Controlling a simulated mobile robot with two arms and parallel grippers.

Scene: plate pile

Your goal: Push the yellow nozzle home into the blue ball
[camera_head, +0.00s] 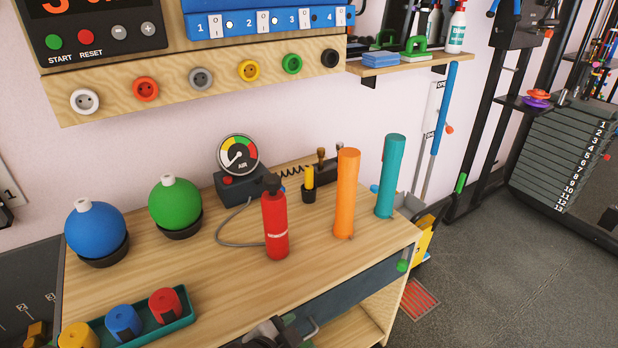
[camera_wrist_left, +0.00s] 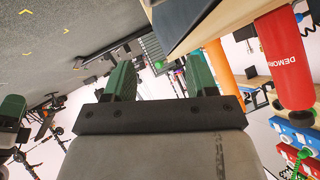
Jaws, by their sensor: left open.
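The blue ball (camera_head: 95,232) sits in a black ring at the left of the table, with a white valve (camera_head: 83,205) on top. The yellow nozzle (camera_head: 310,177) stands upright in a small black holder near the air gauge, clear of the blue ball. My left gripper (camera_wrist_left: 158,82) is open, its green fingers wide apart and nothing between them. A green finger (camera_wrist_left: 12,110), which looks like my right gripper's, shows at the left edge of the left wrist view; its opening is cut off. Dark machinery at the head view's bottom edge is too cut off to identify.
A green ball (camera_head: 175,206) sits right of the blue one. A red bottle (camera_head: 275,225), orange cylinder (camera_head: 346,195) and teal cylinder (camera_head: 390,177) stand to the right. A tray (camera_head: 150,338) of coloured knobs is front left. The wooden tabletop (camera_head: 215,285) is clear in the middle.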

